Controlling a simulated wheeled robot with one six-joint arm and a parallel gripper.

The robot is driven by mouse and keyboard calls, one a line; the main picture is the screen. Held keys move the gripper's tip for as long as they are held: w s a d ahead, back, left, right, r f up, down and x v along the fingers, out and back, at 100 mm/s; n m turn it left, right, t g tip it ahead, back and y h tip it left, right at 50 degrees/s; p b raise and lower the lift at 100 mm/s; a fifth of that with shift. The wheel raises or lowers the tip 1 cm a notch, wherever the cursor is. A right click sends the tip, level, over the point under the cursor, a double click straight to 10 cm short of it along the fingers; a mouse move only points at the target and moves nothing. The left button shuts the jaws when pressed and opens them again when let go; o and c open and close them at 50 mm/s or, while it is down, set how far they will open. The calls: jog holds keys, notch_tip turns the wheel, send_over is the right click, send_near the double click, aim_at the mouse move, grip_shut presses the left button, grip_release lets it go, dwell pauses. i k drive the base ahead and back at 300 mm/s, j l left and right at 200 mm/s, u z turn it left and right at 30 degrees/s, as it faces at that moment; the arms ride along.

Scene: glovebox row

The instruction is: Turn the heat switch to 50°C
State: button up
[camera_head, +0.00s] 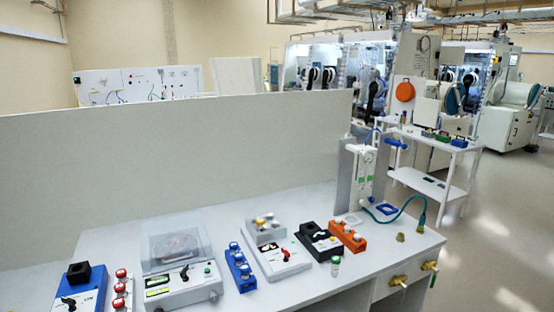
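Several bench devices with knobs stand on the white bench (330,215); their labels are too small to read, so I cannot tell which knob is the heat switch. A white device (280,262) with a grey vial block behind its panel has a red knob (285,254). A blue device (88,290) at the lower left has a black knob (68,302). A white device with a clear lid (176,245) has a black knob (185,272) and a green display. A black device (318,240) stands farther right. My gripper is not in view.
A blue vial rack (240,266), an orange vial rack (347,236) and a red-capped vial rack (121,289) stand among the devices. A loose vial (335,266) is near the front edge. A tall grey panel (180,150) backs the bench. Floor (500,240) is clear on the right.

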aim_at(283, 250)
jog(key=i+l+u, duration=0.1)
jog(key=i, duration=0.35)
jog(key=i+l+u, duration=0.1)
jog(key=i+l, duration=0.15)
jog(key=i, duration=0.15)
jog(key=i+l+u, duration=0.1)
jog(key=i+l, duration=0.15)
jog(key=i, duration=0.2)
